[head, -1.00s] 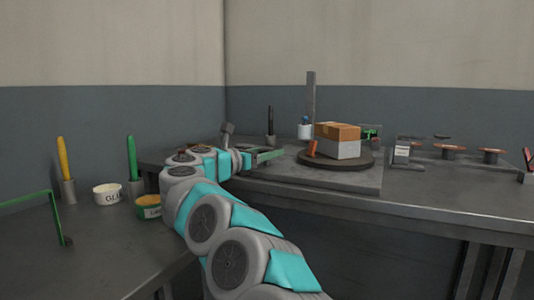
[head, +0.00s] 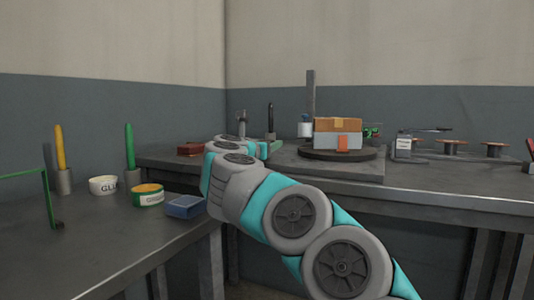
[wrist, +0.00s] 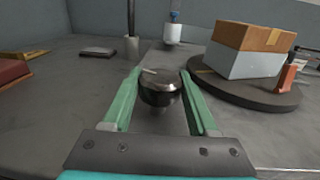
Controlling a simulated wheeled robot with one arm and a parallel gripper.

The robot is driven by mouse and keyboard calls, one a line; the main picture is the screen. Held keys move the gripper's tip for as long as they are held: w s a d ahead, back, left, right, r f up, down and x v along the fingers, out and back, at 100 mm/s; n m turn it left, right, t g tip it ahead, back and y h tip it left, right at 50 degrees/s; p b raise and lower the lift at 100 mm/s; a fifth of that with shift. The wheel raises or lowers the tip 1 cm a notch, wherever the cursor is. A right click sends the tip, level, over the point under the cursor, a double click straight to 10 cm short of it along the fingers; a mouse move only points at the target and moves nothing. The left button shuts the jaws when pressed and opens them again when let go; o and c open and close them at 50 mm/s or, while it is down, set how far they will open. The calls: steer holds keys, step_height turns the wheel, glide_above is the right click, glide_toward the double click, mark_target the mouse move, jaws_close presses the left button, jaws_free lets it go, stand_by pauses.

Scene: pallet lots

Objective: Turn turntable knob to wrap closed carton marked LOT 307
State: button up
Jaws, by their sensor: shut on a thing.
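My gripper (wrist: 160,78) is shut on a dark round knob (wrist: 160,92), one green finger on each side of it. In the head view a green finger (head: 277,146) shows left of the turntable; my arm hides the knob there. The round dark turntable (head: 312,155) carries a carton (head: 325,125) with a closed brown top and a pale grey lower part. In the wrist view the carton (wrist: 240,64) sits to the right of the knob. An orange piece (head: 342,145) stands at the carton's near side. No lot marking is readable.
A grey post (head: 311,92) and a white spool (head: 304,130) stand behind the turntable. A dark red box (head: 190,149) lies left of my gripper. The left bench holds a glue tub (head: 103,185), a green tub (head: 148,195) and a blue box (head: 185,206). Several spools (head: 495,149) stand at right.

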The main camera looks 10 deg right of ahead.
steer(key=shift+n+t+y, duration=0.3)
steer(key=shift+y, duration=0.1)
steer(key=o, duration=1.4)
steer(key=shift+c, duration=0.2)
steer(key=shift+s, duration=0.1)
steer(key=shift+v, duration=3.85)
